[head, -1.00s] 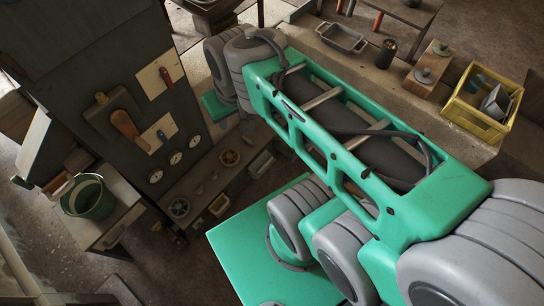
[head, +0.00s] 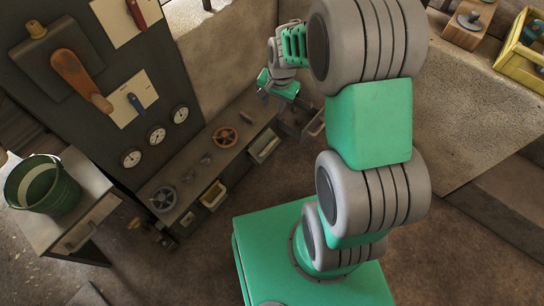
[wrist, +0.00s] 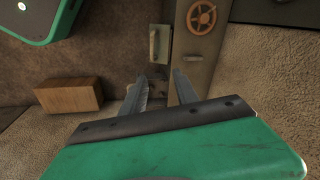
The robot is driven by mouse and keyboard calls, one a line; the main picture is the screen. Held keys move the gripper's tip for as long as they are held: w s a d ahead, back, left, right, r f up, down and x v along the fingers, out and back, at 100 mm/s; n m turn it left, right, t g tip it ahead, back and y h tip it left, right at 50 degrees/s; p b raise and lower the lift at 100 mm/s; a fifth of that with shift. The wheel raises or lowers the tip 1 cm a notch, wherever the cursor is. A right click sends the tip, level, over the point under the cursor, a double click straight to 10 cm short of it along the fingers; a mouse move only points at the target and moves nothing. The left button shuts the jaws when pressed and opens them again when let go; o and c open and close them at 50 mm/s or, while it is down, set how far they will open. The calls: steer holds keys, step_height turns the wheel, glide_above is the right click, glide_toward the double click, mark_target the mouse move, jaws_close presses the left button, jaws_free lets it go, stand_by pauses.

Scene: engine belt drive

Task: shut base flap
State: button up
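A long low base cabinet (head: 190,165) runs along the foot of the dark panel. Small fronts with handles show on it: a cream one (head: 213,194), a grey-green one (head: 263,147), and a grey one (head: 316,122) by my gripper. I cannot tell for sure which is the base flap. In the wrist view the grey-green front (wrist: 160,44) lies just beyond my fingers. My gripper (wrist: 163,78) is open, its two fingers apart, with a dark part of the cabinet end showing between them. In the head view my gripper (head: 280,92) is small and partly hidden at the cabinet's far end.
An orange handwheel (head: 224,137) and a grey one (head: 163,198) stand on the cabinet top. A brown block (wrist: 68,97) lies left of my fingers. A green bucket (head: 43,185) stands on a side table. The floor before the cabinet is open.

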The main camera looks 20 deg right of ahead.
mark_target(271, 143)
steer(key=w+f+m+b, duration=0.1)
steer(key=f+b, duration=0.2)
steer(key=f, duration=0.6)
steer(key=w+f+m+b, duration=0.1)
steer(key=f+b, duration=0.1)
steer(key=f, duration=0.7)
steer(key=w+f+m+b, duration=0.1)
steer(key=f+b, duration=0.2)
steer(key=f, duration=0.6)
steer(key=shift+f+b, duration=0.25)
steer(key=shift+b, duration=0.1)
jaws_close()
steer(key=c, duration=0.7)
jaws_free()
steer(key=o, duration=0.7)
step_height(271, 143, up, 8)
steer(key=s+p, duration=0.1)
steer(key=p, duration=0.2)
steer(key=shift+d, duration=0.35)
